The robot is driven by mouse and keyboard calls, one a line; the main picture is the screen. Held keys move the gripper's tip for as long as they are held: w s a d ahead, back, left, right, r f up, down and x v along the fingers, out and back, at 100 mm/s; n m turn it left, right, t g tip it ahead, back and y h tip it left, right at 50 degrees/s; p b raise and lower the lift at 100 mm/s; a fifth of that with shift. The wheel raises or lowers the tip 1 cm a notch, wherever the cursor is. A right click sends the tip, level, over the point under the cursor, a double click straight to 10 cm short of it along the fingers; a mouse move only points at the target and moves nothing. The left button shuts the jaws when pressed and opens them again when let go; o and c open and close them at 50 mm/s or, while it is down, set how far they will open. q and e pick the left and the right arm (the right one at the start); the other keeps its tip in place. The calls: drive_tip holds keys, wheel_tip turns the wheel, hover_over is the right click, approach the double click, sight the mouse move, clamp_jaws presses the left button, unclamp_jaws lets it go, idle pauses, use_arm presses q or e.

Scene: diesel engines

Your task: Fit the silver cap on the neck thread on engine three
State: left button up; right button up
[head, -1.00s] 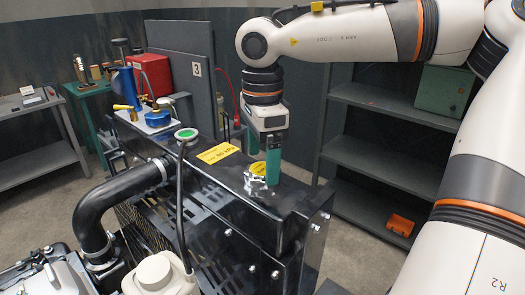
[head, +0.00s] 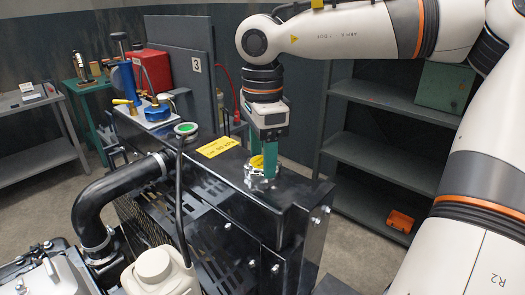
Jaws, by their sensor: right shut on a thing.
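The silver cap (head: 258,164) with a yellow top is between the green fingertips of my right gripper (head: 263,162). My right gripper is shut on the cap, pointing down at the top of the black radiator tank (head: 295,188). The cap sits at the neck on the tank top. The neck thread is hidden under the cap and fingers, so I cannot tell whether the cap is seated. My left gripper is not in view.
A yellow label (head: 219,147) lies on the tank top. A small tray with a blue pump (head: 155,112) is at the left end. Grey shelves (head: 385,160) stand behind right.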

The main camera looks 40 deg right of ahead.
sight(262, 162)
drive_tip(key=shift+c, duration=0.7)
drive_tip(key=shift+r, duration=0.15)
drive_tip(key=shift+r+p, duration=2)
drive_tip(key=shift+r, duration=0.4)
